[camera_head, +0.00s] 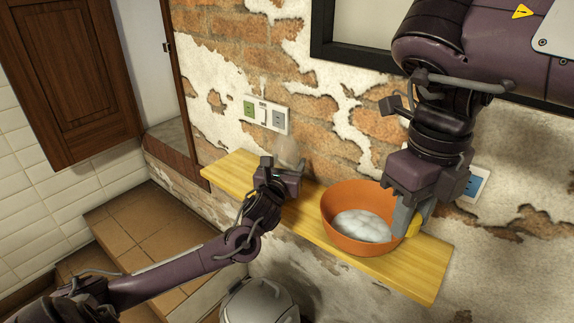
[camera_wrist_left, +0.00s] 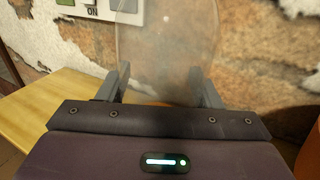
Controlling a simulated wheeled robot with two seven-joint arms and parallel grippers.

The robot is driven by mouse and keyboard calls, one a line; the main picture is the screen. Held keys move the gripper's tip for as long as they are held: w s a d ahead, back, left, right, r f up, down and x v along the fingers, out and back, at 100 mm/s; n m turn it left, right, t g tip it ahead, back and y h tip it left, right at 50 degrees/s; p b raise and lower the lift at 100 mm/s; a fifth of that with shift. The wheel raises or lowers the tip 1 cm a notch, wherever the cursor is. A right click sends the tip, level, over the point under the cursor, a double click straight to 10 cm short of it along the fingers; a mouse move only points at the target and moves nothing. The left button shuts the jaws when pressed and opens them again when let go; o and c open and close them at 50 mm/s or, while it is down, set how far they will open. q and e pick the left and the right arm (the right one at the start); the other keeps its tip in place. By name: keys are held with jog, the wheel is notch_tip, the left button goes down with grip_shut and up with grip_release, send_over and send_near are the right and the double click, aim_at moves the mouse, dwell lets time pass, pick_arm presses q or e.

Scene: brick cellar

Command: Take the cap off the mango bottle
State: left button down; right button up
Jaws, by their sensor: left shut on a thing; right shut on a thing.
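My left gripper (camera_head: 281,168) is shut on a pale, see-through rounded thing (camera_head: 287,151), held upright over the left part of the wooden shelf. This thing also shows in the left wrist view (camera_wrist_left: 167,50), between the two fingers; I cannot tell if it is the mango bottle. My right gripper (camera_head: 411,215) points down at the right rim of an orange bowl. No mango label shows.
The orange bowl (camera_head: 344,240) holds smooth whitish rounded things (camera_head: 362,226) and stands on the narrow wooden shelf (camera_head: 428,276). A brick wall with switches (camera_head: 266,115) and a socket (camera_head: 477,184) is close behind. A grey lidded bin (camera_head: 258,303) stands below.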

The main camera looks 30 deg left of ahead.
pick_arm(q)
jog(key=shift+f, duration=0.2)
jog(key=shift+f, duration=0.15)
jog(key=shift+c, duration=2.1)
grip_release()
